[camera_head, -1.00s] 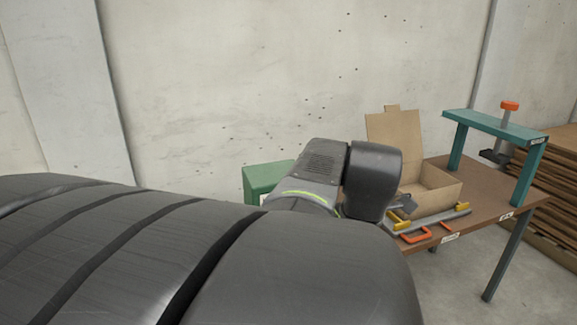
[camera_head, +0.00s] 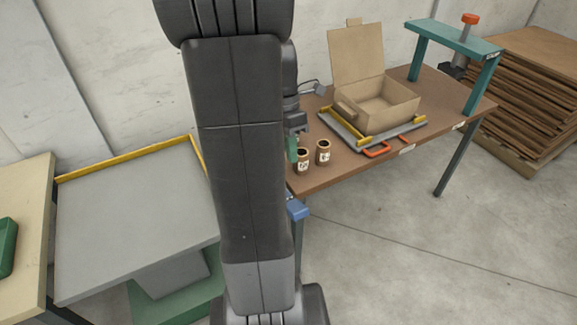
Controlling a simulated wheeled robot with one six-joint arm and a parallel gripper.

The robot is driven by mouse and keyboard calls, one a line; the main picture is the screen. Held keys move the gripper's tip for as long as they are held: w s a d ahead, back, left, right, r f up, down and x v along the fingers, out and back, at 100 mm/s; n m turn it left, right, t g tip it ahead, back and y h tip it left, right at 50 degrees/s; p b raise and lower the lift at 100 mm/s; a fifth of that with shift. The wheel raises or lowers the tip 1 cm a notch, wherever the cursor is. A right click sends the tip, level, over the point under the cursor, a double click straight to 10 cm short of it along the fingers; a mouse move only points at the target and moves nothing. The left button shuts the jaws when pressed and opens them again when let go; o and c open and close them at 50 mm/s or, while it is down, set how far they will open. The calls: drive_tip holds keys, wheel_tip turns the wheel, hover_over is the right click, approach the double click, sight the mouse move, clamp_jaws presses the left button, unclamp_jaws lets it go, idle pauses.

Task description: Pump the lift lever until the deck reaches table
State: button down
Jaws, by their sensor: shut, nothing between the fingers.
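A grey deck (camera_head: 135,215) with a yellow rim along its far and right sides stands left of my arm, above a green base (camera_head: 185,300). It lies beside a cream-topped table (camera_head: 28,190) at the left edge; I cannot tell their exact height difference. I cannot make out the lift lever for sure. A blue part (camera_head: 298,209) shows just right of my arm, below the brown table's edge, partly hidden. My gripper (camera_head: 297,122) shows only in part behind my upright arm link. It is shut and empty, over the near left part of the brown table.
The brown table (camera_head: 340,176) holds two small labelled jars, an open cardboard box (camera_head: 385,105) on a tray with orange handles, and a teal frame press (camera_head: 455,38). Stacked brown boards (camera_head: 525,90) stand at the right. Floor at the front right is clear.

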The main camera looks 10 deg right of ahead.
sight(298, 206)
drive_tip(key=shift+w+a+f+g+h+p, duration=0.15)
drive_tip(key=shift+w+a+g+p, duration=0.1)
drive_tip(key=shift+w, duration=0.2)
drive_tip(key=shift+w+a+f+g+h+p, duration=0.15)
drive_tip(key=shift+w+a, duration=0.1)
drive_tip(key=shift+w, duration=0.15)
drive_tip(key=shift+r, duration=0.1)
drive_tip(key=x, duration=1.4)
drive_tip(key=shift+p, duration=0.35)
